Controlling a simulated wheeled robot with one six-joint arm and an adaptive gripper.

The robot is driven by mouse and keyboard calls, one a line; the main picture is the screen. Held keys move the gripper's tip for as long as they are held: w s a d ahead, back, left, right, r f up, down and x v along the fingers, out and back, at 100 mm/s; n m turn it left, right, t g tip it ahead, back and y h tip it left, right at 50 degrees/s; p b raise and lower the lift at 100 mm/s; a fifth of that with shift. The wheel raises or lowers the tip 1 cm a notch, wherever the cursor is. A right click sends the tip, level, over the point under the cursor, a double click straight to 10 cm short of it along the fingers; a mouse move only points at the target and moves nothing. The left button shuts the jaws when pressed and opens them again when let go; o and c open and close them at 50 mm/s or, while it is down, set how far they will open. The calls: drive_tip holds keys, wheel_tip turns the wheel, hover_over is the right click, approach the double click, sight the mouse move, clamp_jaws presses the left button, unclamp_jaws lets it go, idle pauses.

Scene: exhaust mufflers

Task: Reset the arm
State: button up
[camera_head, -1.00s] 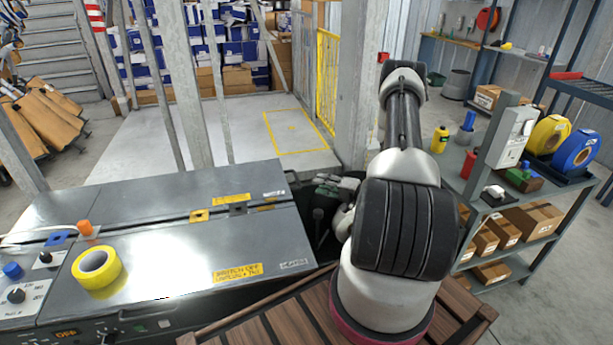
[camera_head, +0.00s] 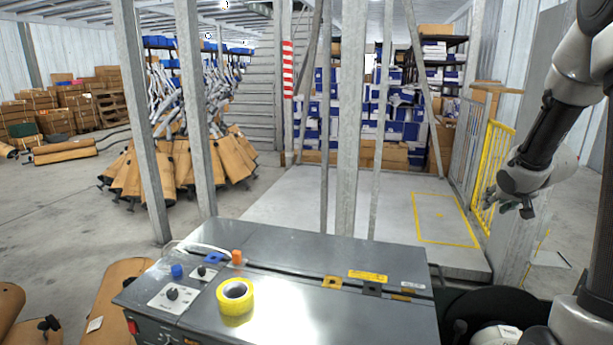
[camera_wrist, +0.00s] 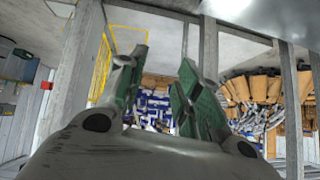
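My arm shows at the right of the head view, raised and bent, with my gripper (camera_head: 508,206) hanging clear of the workbench, to its right and above it. In the wrist view my gripper (camera_wrist: 160,75) has its two green-padded fingers spread apart, with nothing between them. Through the gap the shelves of blue and white boxes (camera_wrist: 152,104) show in the background.
A grey metal workbench (camera_head: 300,262) stands in front with a yellow tape roll (camera_head: 235,297) and control knobs on it. Steel posts (camera_head: 347,130) rise behind it. A yellow barrier (camera_head: 492,170) stands behind my gripper.

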drive_tip(key=s+a+r+n+g, duration=0.1)
drive_tip(key=s+a+r, duration=0.35)
drive_tip(key=s, duration=0.35)
drive_tip(key=s+a+r+g, duration=0.1)
drive_tip(key=s+a+r, duration=0.3)
drive_tip(key=s+r, duration=0.3)
drive_tip(key=s+a+n+g, duration=0.1)
drive_tip(key=s+a, duration=0.2)
drive_tip(key=s, duration=0.3)
drive_tip(key=s+a+n+y, duration=0.1)
drive_tip(key=s+a, duration=0.2)
drive_tip(key=s, duration=0.3)
drive_tip(key=s+a+f+g, duration=0.1)
drive_tip(key=s+a, duration=0.2)
drive_tip(key=s, duration=0.3)
drive_tip(key=shift+n+g+y, duration=0.3)
drive_tip(key=shift+n+y, duration=0.1)
drive_tip(key=shift+s+f, duration=0.1)
